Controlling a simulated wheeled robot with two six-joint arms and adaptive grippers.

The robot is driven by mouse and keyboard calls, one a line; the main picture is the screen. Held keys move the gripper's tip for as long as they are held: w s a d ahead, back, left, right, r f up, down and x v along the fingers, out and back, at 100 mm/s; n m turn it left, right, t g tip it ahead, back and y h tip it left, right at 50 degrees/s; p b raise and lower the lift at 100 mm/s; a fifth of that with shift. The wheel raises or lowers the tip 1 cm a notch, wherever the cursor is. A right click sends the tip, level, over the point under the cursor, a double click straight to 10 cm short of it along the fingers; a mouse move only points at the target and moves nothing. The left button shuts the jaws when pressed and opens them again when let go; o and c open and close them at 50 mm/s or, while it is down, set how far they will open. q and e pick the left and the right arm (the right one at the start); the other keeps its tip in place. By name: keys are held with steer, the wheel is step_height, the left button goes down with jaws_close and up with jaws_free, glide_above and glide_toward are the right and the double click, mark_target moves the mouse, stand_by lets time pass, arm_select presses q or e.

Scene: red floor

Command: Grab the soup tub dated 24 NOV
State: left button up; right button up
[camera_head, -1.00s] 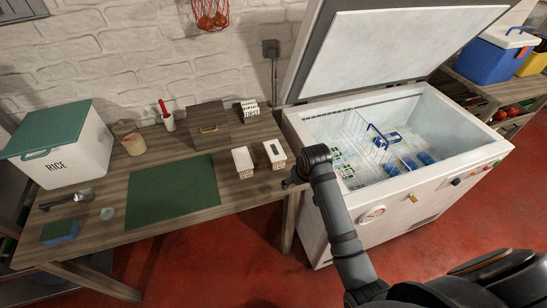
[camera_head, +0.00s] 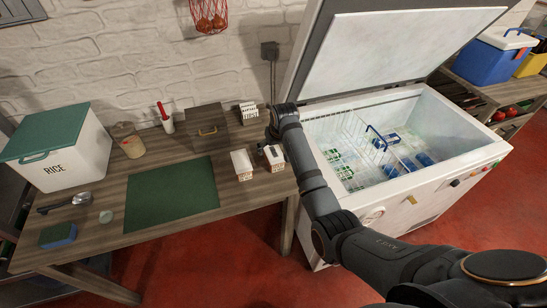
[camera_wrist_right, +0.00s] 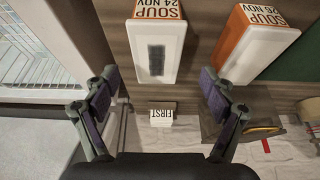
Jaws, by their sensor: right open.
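The soup tub marked 24 NOV (camera_wrist_right: 157,60) has a white lid with a dark patch, and an orange label side. In the head view the tub (camera_head: 274,161) stands at the table's right end, partly hidden by my arm. My right gripper (camera_wrist_right: 158,92) is open and empty, its fingers apart on either side of the tub's line; I see no contact. In the head view the right gripper (camera_head: 267,146) is just above and behind the tub. A second tub, marked 26 NOV (camera_wrist_right: 245,45), stands beside it; the head view shows it too (camera_head: 242,165). My left gripper is not in view.
A white block reading FIRST (camera_wrist_right: 161,117) stands behind the tubs, near a brown box (camera_head: 208,130). The open freezer (camera_head: 400,215) borders the table's right end. A green mat (camera_head: 170,195) lies to the left. A rice bin (camera_head: 75,160) stands far left.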

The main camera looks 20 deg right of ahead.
mark_target(274, 152)
steer(key=shift+d+x, duration=0.1)
steer(key=shift+x, duration=1.3)
steer(key=shift+d+x, duration=0.15)
steer(key=shift+x, duration=1.3)
steer(key=shift+s, duration=0.1)
steer(key=shift+r, duration=0.1)
steer(key=shift+f+p, duration=0.3)
steer(key=c, duration=1.6)
steer(key=shift+o, duration=0.2)
steer(key=shift+r, duration=0.15)
